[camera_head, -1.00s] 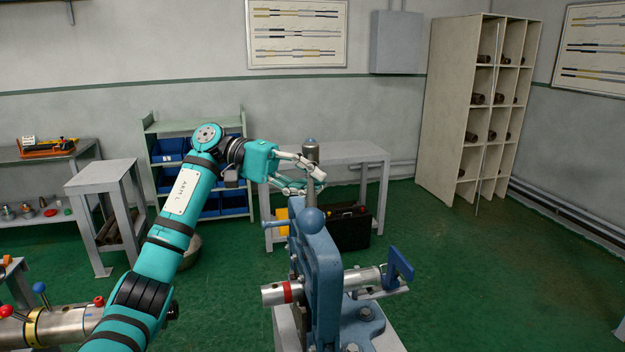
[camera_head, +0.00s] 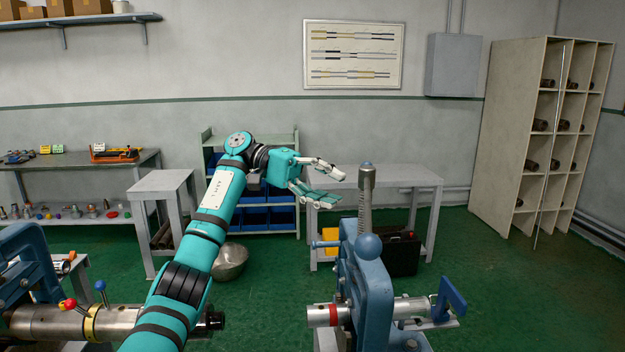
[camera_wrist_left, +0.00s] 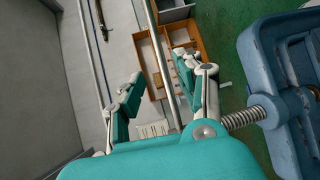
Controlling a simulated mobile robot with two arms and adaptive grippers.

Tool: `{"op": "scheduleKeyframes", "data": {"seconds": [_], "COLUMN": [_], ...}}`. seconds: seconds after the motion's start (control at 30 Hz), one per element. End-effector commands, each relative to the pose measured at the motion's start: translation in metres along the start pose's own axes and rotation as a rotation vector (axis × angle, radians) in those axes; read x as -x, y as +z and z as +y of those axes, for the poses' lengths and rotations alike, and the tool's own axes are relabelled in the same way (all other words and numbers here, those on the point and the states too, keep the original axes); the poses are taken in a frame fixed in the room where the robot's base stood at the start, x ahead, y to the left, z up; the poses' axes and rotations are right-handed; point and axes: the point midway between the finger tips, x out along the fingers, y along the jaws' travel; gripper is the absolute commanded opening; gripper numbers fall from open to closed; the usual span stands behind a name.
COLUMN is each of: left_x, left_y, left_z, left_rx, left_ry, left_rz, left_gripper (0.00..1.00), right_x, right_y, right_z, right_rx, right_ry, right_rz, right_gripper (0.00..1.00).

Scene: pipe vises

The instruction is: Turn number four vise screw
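A blue pipe vise (camera_head: 374,290) stands at the lower right of centre in the head view. My left gripper (camera_head: 334,185) is open and empty, just left of the screw in the picture, with a gap between. In the left wrist view its fingers (camera_wrist_left: 158,70) are spread. The screw (camera_wrist_left: 242,118) and blue frame (camera_wrist_left: 285,75) show there on the right, outside the fingers. My right gripper is not in view.
A pipe with a red band (camera_head: 325,315) passes through the vise. Another blue vise (camera_head: 28,262) holds a yellow-banded pipe (camera_head: 60,322) at the left edge. A grey table (camera_head: 390,178) and bin rack (camera_head: 206,139) stand behind. Green floor is clear at right.

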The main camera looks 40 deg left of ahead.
Motion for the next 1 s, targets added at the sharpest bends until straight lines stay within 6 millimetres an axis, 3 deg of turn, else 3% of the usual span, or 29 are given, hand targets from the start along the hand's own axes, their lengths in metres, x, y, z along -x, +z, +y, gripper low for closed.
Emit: {"op": "scheduleKeyframes", "data": {"seconds": [0.1, 0.3, 1.0], "left_x": [0.023, 0.042, 0.044], "left_y": [0.0, 0.0, 0.0], "left_z": [0.001, 0.0, 0.0], "left_rx": [0.0, 0.001, 0.0], "left_ry": [0.002, 0.0, 0.0], "left_rz": [0.002, 0.001, 0.0], "left_gripper": [0.36, 0.36, 0.36], "right_x": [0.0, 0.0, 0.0], "right_y": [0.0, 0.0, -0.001], "right_z": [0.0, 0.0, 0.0], "right_rx": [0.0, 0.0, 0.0], "right_ry": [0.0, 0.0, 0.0], "right_rz": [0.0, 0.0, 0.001], "right_gripper": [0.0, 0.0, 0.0]}}
